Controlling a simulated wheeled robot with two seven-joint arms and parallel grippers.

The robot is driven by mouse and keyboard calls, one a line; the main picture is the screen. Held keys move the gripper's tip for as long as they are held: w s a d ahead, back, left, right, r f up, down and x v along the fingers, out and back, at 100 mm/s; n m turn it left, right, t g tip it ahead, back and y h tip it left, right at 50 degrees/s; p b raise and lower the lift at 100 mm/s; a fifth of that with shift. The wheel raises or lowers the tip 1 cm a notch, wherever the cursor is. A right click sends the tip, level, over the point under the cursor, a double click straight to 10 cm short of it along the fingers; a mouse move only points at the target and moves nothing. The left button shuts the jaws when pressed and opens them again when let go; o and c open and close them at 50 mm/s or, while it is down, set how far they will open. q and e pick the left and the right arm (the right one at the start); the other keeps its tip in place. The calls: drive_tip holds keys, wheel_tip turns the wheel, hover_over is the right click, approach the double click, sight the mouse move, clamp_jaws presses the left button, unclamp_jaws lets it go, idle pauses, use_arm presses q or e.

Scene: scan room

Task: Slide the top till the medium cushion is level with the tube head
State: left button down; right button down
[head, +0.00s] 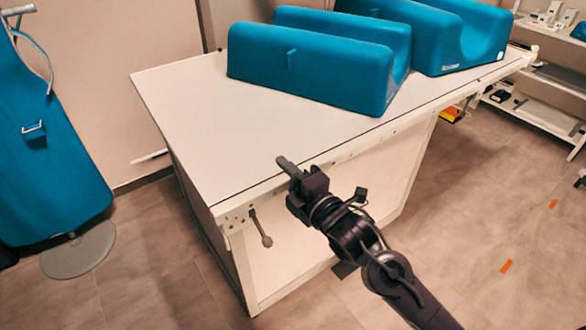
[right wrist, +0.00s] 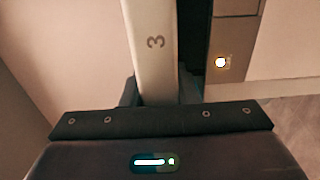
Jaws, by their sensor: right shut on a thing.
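The white top (head: 185,92) of the table carries two teal cushions, each with a trough. One cushion (head: 305,68) stands near the middle; another (head: 440,30) stands behind it to the right, with a small label. I cannot tell by sight which is the medium one. My right gripper (head: 288,167) is at the top's front edge. The tube head cannot be made out. My left gripper is out of view.
A lever with a knob (head: 266,240) hangs below the front edge. A teal padded panel (head: 45,140) on a round foot stands at left. White shelves (head: 555,85) stand at right. In the right wrist view a lit button (right wrist: 220,62) shows.

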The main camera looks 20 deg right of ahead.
drive_tip(key=c, duration=1.6)
unclamp_jaws()
drive_tip(key=o, duration=0.5)
drive_tip(key=shift+d, duration=0.15)
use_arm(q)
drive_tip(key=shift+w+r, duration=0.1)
use_arm(e)
drive_tip(key=shift+s+d+f, duration=0.1)
drive_tip(key=shift+s+d, duration=0.1)
drive_tip(key=shift+s, duration=0.25)
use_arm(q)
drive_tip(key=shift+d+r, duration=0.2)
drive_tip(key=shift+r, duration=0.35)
use_arm(e)
drive_tip(key=shift+v, duration=3.4)
